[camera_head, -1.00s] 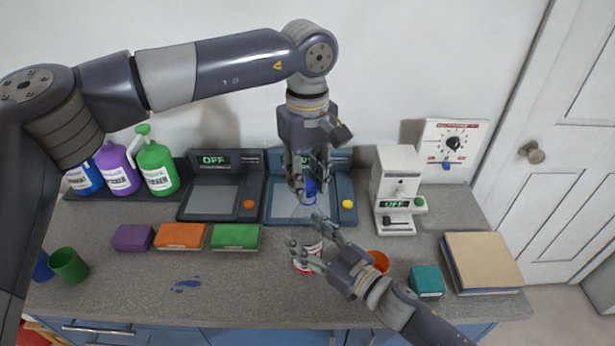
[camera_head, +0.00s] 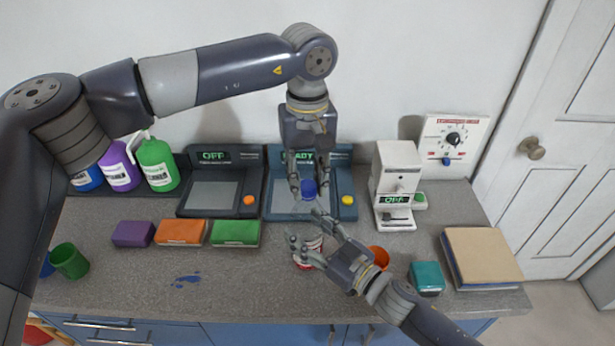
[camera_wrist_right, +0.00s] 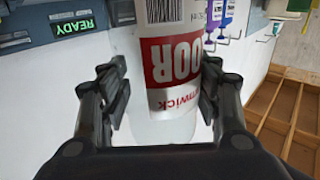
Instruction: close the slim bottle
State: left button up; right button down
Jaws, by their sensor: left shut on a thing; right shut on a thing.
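The slim bottle (camera_head: 313,245) has a red and white label and clear walls. It stands in front of the right-hand grey device, and fingers partly hide it in the head view. My right gripper (camera_head: 306,236) is shut on its body; the wrist view shows the bottle label (camera_wrist_right: 174,62) between the two fingers. My left gripper (camera_head: 308,182) points down above the bottle, shut on a blue cap (camera_head: 308,189). The cap is in line with the bottle's top, but I cannot tell whether it touches the neck.
Two grey devices stand behind, the left (camera_head: 212,195) reading OFF, the right (camera_head: 346,212) reading READY. A white machine (camera_head: 398,170) and an orange cup (camera_head: 379,257) are to the right.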

pick_arm(q)
jog(key=m, duration=1.2)
jog(key=shift+m, duration=0.4)
jog(key=o, duration=0.6)
jog(key=shift+o, duration=0.2)
jog(key=shift+r, duration=2.25)
